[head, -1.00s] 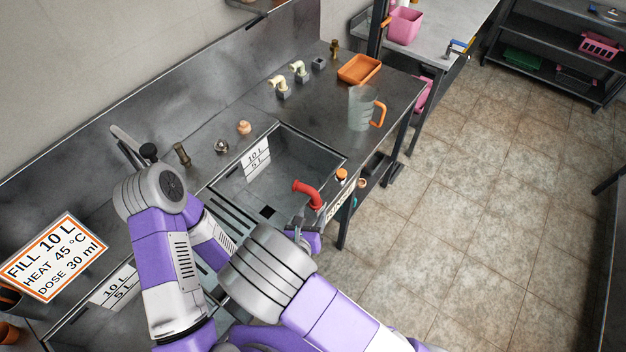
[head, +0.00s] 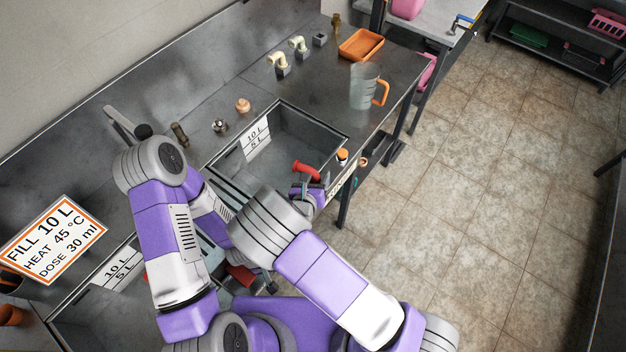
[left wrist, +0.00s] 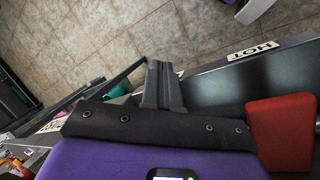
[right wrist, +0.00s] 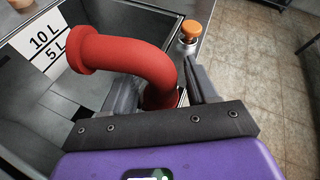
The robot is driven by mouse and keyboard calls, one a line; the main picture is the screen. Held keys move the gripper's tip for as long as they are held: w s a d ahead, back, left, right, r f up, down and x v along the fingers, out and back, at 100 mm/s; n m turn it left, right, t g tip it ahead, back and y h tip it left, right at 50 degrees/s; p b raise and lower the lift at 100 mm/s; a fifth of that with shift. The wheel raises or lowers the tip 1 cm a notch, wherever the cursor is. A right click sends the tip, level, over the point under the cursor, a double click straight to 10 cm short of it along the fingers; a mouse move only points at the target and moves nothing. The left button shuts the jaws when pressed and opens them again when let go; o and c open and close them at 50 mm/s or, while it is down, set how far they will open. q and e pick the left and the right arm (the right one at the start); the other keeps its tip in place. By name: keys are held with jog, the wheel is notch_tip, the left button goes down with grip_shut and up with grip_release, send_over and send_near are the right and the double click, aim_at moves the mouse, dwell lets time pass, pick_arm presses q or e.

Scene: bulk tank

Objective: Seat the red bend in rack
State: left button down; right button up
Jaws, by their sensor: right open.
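The red bend (head: 305,170) stands at the sink's front rim. In the right wrist view the bend (right wrist: 140,57) curves over to the left, its flanged end over the basin. My right gripper (head: 312,187) is open; in the right wrist view its fingers (right wrist: 160,85) lie on either side of the bend's lower leg, contact unclear. The rack seems to be the grey blocks at the back of the counter. Two hold cream bends (head: 277,60) (head: 298,44); the third block (head: 320,40) shows none. My left gripper's fingers (left wrist: 162,82) look closed together, with nothing visible between them.
An orange-capped fitting (right wrist: 190,30) stands close beside the bend on the rim. A clear jug (head: 364,88) with orange handle and an orange tray (head: 361,44) stand on the counter right of the sink (head: 325,133). A red block (left wrist: 284,135) is near my left gripper.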

grip_shut()
